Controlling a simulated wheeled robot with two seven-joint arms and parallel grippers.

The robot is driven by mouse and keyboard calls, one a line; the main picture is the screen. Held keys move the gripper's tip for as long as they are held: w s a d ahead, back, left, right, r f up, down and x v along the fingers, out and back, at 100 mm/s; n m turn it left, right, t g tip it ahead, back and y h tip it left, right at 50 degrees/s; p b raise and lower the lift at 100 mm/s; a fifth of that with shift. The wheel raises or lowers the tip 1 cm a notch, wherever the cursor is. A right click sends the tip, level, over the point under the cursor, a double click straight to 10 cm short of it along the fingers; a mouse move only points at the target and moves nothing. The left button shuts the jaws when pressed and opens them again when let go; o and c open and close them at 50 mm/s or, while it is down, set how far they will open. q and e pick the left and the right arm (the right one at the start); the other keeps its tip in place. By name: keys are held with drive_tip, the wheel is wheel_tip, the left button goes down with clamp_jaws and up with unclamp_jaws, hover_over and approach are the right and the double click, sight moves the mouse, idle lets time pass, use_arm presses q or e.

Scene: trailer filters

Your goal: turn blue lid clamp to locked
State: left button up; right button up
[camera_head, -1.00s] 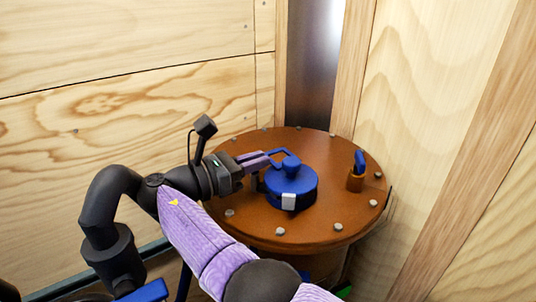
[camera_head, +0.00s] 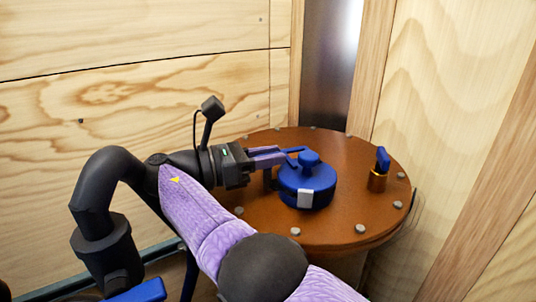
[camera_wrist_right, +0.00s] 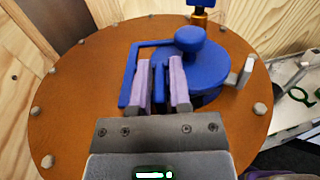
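The blue lid clamp (camera_head: 305,188) is a round blue body with a knob on top and a white tab on its front. It sits on the round brown lid (camera_head: 352,215). In the right wrist view the clamp (camera_wrist_right: 203,88) has a bent blue handle (camera_wrist_right: 129,75) running left from its knob. My right gripper (camera_head: 266,157) reaches the handle side of the clamp from the left. In the wrist view its purple fingers (camera_wrist_right: 161,85) are close together, with narrow blue strips between them and the handle outside the left finger. Whether they grip anything is unclear. My left gripper is not in view.
An orange-brown fitting with a blue top (camera_head: 379,170) stands on the lid right of the clamp. Several grey bolts ring the lid's edge. Wooden walls close in behind and to the right. The lid's front is clear.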

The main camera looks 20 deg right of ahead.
drive_tip(key=shift+o, duration=1.3)
wheel_tip(320, 180, up, 10)
drive_tip(key=p, duration=0.2)
drive_tip(key=shift+p, duration=0.35)
